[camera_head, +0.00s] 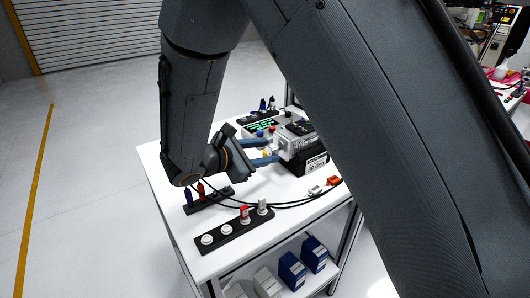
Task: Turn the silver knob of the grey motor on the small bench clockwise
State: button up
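The grey motor (298,136) sits on a black block with a white label, on the small white bench (168,180). My gripper (276,152) is at the left side of the motor, with its two blue fingers pointing right towards it. The fingers are apart, with a visible gap between them. The silver knob cannot be made out clearly. I cannot tell whether the fingertips touch it or stand around it.
Black strips with sockets (234,232) and plugs lie at the bench front, with cables beside them. An orange connector (334,181) lies at right. A panel with green parts (262,126) stands behind. My arm hides the right side.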

jog(key=shift+o, duration=0.6)
jog(key=b+v, duration=0.1)
jog(key=v, duration=0.6)
jog(key=shift+s+a+r, duration=0.15)
jog(key=shift+s+a, duration=0.1)
jog(key=shift+s, duration=0.05)
